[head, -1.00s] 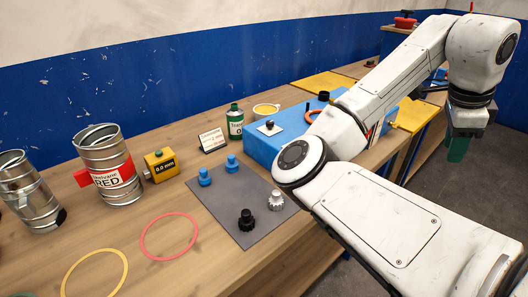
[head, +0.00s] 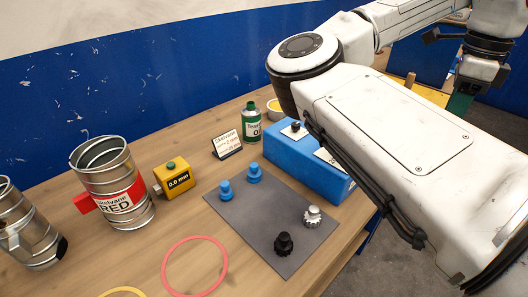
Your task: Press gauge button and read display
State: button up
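The gauge (head: 175,180) is a small yellow box on the wooden bench, between a spiral duct and a small sign. Its dark display (head: 178,182) faces me and reads 0.0 mm. A green button (head: 171,165) sits on its top, with nothing touching it. A grey stub shows on its left side. My gripper (head: 460,104) is at the far upper right, well away from the gauge, beyond the bench. Only a dark green part shows at its end, and its fingers cannot be made out.
A grey mat (head: 262,225) holds blue, black and silver knobs. A pink ring (head: 195,268) lies in front. A blue box (head: 302,165) is partly behind my arm.

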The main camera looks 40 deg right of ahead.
aim_at(170, 164)
jog(key=i, duration=1)
